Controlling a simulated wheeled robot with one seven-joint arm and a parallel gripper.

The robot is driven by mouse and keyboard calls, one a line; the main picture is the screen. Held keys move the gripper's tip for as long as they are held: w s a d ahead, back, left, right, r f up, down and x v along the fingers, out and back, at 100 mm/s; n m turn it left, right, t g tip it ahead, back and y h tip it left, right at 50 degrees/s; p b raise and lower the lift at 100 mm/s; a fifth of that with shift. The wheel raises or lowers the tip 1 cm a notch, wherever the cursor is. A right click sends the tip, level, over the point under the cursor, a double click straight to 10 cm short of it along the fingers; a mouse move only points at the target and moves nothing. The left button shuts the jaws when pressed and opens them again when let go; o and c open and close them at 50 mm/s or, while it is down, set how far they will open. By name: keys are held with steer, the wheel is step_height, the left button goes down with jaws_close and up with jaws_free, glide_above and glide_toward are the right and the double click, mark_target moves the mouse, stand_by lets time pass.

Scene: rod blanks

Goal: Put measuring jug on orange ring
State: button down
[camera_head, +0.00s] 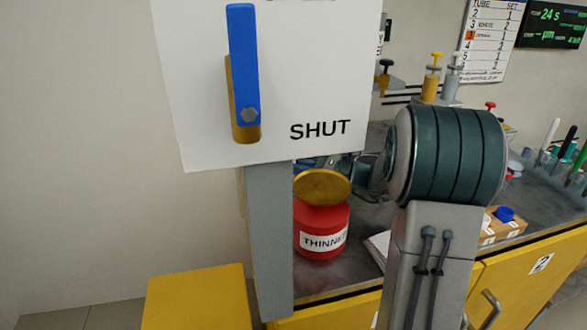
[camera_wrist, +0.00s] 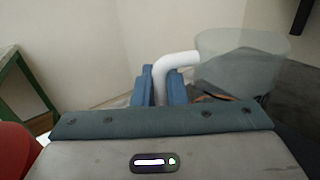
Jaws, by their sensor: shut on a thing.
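The measuring jug (camera_wrist: 240,62) is a clear, see-through vessel with a white handle (camera_wrist: 178,60), in the wrist view at upper right. My gripper (camera_wrist: 161,80) has blue fingers, one on each side of the white handle, and is shut on it. The jug's body lies to the right of the fingers. In the head view the jug cannot be made out, and my arm and the sign hide much of the bench there. The orange ring cannot be made out for certain; a thin orange-brown curve shows low behind the jug in the wrist view.
A red THINNER can (camera_head: 321,232) with a brass-coloured top stands on the grey bench. A white SHUT sign (camera_head: 290,80) with a blue lever (camera_head: 243,65) stands close in front. A cardboard box (camera_head: 502,226) and several upright tools are at right. A yellow block (camera_head: 198,298) is at lower left.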

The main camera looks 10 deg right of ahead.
steer(key=shift+r, duration=0.1)
steer(key=c, duration=1.5)
jaws_free()
steer(key=shift+f, duration=0.2)
steer(key=shift+d+r, duration=0.1)
steer(key=shift+r, duration=0.15)
steer(key=p+v, duration=0.1)
steer(key=v, duration=1.1)
steer(key=shift+f+p, duration=0.1)
steer(key=shift+p, duration=0.3)
